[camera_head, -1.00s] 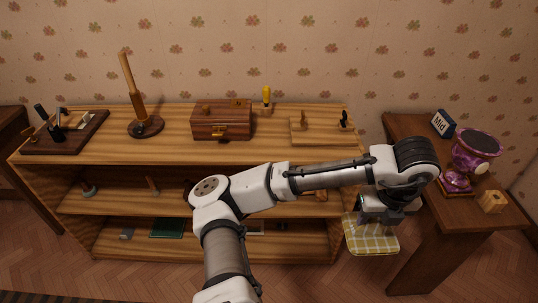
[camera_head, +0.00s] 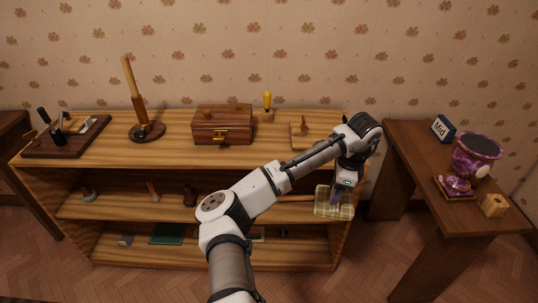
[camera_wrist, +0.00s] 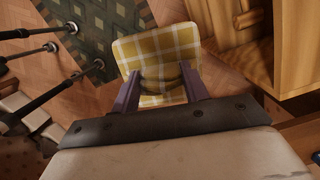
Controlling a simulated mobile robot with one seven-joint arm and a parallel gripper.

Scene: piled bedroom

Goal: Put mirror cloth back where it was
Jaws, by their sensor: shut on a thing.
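The mirror cloth (camera_head: 334,207) is a yellow-and-white checked square. My gripper (camera_head: 342,196) is shut on it, and the cloth hangs below the fingers in front of the right end of the shelf unit. In the wrist view the cloth (camera_wrist: 156,50) spreads out beyond the two purple fingers of my gripper (camera_wrist: 160,90), which pinch its near part. My arm covers part of the shelf unit's right side, including some of the top board.
The wooden shelf unit (camera_head: 175,160) holds a wooden chest (camera_head: 223,124), an upright stick on a round base (camera_head: 146,130) and a dark tool board (camera_head: 66,137). At right, a side table (camera_head: 410,150) carries a purple pot (camera_head: 474,155), a "Mid" sign (camera_head: 442,127) and a wooden block (camera_head: 493,205).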

